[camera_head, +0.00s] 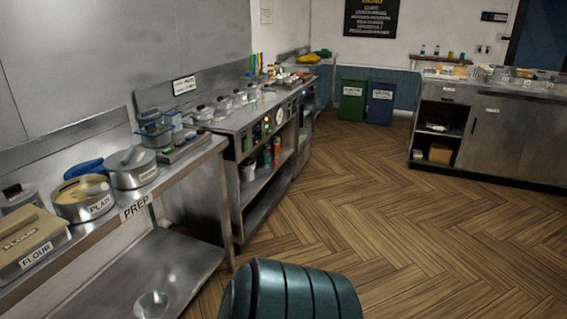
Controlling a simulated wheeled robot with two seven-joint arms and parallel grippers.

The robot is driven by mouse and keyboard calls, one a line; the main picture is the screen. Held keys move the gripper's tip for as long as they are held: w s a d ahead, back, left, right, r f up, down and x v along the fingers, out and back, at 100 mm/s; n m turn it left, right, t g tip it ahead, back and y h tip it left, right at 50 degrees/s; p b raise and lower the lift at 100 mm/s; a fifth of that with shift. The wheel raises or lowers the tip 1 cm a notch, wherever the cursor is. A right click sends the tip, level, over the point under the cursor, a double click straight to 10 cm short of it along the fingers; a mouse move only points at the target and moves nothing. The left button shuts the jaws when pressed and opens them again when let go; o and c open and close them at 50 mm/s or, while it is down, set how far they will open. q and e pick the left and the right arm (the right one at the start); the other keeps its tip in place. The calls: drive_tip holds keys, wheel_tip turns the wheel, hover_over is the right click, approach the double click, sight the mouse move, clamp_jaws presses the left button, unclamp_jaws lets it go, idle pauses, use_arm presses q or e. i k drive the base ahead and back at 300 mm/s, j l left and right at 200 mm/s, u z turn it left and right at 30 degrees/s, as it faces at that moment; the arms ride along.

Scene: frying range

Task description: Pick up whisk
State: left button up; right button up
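I cannot make out a whisk for certain in the head view. A small, rounded, shiny object (152,304) is on the lower shelf of the prep table at the bottom left; I cannot tell what it is. Neither of my grippers is in view.
The steel prep table (133,212) on the left holds a flour container (34,238), a round tub labelled PLAIN (82,203) and a lidded pot (132,169). A frying counter (235,121) continues behind it. Green (352,99) and blue (381,103) bins stand at the back. The wooden floor (370,200) is clear.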

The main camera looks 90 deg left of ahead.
sight(103, 187)
drive_tip(key=u, duration=4.2)
drive_tip(key=i+l+u, duration=0.1)
drive_tip(key=l+u, duration=0.2)
drive_tip(key=i+l+u, duration=0.1)
drive_tip(key=u, duration=0.2)
drive_tip(key=i+l+u, duration=0.2)
drive_tip(key=l, duration=0.55)
drive_tip(key=l+u, duration=0.15)
drive_tip(key=l, duration=0.6)
drive_tip(key=i+l, duration=0.1)
drive_tip(key=l, duration=1.55)
